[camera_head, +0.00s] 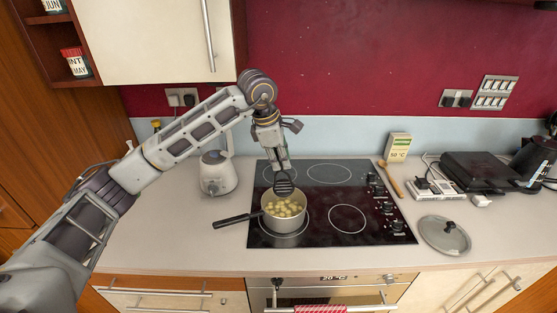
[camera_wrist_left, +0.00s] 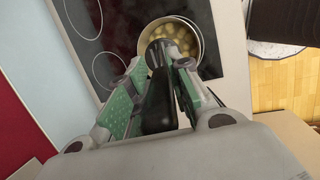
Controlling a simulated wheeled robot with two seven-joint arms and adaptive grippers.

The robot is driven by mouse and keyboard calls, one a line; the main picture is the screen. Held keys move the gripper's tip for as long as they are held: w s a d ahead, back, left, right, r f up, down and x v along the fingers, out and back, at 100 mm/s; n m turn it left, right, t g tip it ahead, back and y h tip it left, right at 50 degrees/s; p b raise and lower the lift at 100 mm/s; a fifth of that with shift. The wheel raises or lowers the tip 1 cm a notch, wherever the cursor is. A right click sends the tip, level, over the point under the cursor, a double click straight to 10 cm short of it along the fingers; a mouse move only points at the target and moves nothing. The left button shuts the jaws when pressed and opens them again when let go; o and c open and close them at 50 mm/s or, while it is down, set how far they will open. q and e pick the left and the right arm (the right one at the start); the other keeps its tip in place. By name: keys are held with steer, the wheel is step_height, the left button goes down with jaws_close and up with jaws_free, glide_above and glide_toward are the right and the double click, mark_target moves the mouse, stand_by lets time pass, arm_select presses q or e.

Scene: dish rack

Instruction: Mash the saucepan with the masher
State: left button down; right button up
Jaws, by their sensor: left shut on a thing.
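A saucepan (camera_head: 284,224) with a dark handle pointing left stands on the front-left ring of the black hob. Several pale yellow pieces, like potatoes, lie in it. My left gripper (camera_head: 279,164) is above the back of the pan, shut on the masher (camera_head: 284,184). The masher's dark slotted head points down at the pan's back rim; I cannot tell whether it touches the pieces. In the left wrist view the masher's black handle (camera_wrist_left: 160,105) lies between the fingers, and the saucepan (camera_wrist_left: 171,42) shows beyond it. My right gripper is not in view.
The hob (camera_head: 340,190) is otherwise clear. A glass lid (camera_head: 445,235) lies on the counter to its right, and a wooden utensil (camera_head: 391,179) lies along its right edge. A white blender-like appliance (camera_head: 217,174) stands at left. A cupboard (camera_head: 160,38) hangs above.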

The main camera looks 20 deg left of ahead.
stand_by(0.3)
arm_select(q)
steer(key=shift+f, duration=0.15)
stand_by(0.4)
